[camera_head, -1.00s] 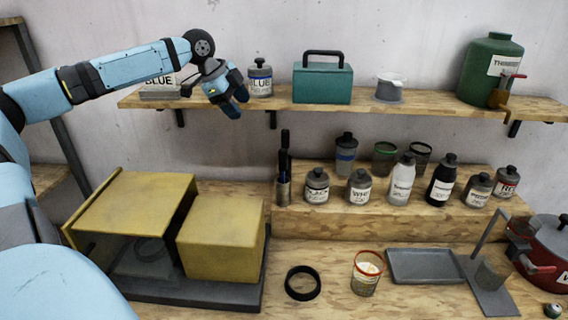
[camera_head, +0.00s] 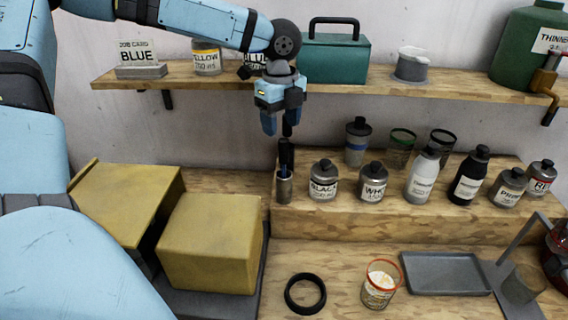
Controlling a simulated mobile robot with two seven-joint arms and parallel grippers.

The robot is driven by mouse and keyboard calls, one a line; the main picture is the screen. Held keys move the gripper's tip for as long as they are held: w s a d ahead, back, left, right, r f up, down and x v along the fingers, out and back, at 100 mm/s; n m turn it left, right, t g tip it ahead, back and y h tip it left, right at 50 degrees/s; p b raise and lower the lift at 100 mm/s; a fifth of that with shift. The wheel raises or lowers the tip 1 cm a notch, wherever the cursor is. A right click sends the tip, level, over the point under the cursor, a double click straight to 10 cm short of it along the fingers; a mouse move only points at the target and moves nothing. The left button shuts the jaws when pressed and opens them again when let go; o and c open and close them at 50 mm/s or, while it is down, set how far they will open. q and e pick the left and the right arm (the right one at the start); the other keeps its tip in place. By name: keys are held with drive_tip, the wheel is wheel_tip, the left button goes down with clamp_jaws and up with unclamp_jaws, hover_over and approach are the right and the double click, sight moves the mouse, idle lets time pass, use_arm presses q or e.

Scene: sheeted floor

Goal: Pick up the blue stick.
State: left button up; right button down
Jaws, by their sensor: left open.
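A small metal holder (camera_head: 284,189) stands at the left end of the raised wooden step. A short dark-blue stick (camera_head: 284,172) shows at its mouth, with a taller black stick (camera_head: 287,152) rising just behind; where the two part is hard to see. My left gripper (camera_head: 278,124) points straight down above the holder, with its two blue fingers apart and nothing between them. Its tips are a little above the top of the black stick and appear apart from it. My right gripper is not in view.
The wall shelf (camera_head: 210,81) is behind my gripper and carries a teal toolbox (camera_head: 335,56). A yellow box (camera_head: 210,245) sits lower left.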

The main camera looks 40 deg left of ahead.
sight(284, 138)
use_arm(q)
drive_tip(key=f, duration=0.7)
drive_tip(key=shift+w+d+f, duration=0.15)
drive_tip(key=shift+w+f, duration=0.15)
drive_tip(key=shift+c, duration=0.3)
drive_tip(key=c, duration=1)
